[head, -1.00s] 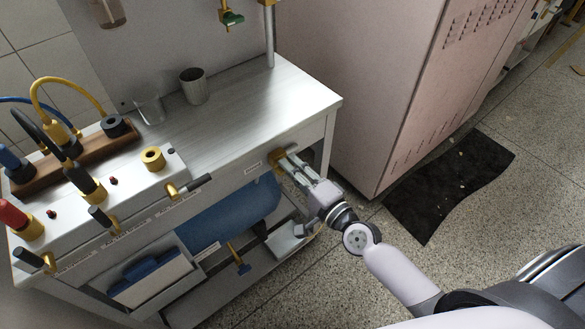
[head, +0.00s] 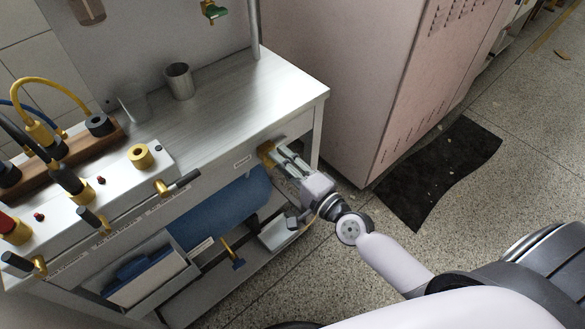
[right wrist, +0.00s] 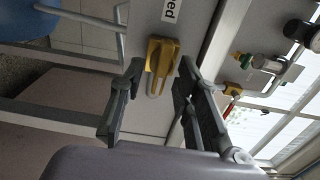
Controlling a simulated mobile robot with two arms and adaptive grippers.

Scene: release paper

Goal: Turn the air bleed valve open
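The air bleed valve is a brass-yellow handle (right wrist: 160,58) on the bench's front panel, beside a white label (right wrist: 172,8) whose visible letters end in "ed". In the head view the valve (head: 266,149) shows just past the fingertips, at the right part of the front panel. My right gripper (right wrist: 161,72) is open, with one finger on each side of the handle's near end. I cannot tell whether either finger touches it. In the head view my right gripper (head: 279,157) reaches the panel from the lower right. My left gripper is not in view.
Other brass valves with black levers (head: 177,183) line the front panel to the left. A metal cup (head: 179,80) stands on the bench top (head: 215,105). A pink cabinet (head: 345,80) stands to the right, with a black mat (head: 440,172) on the floor.

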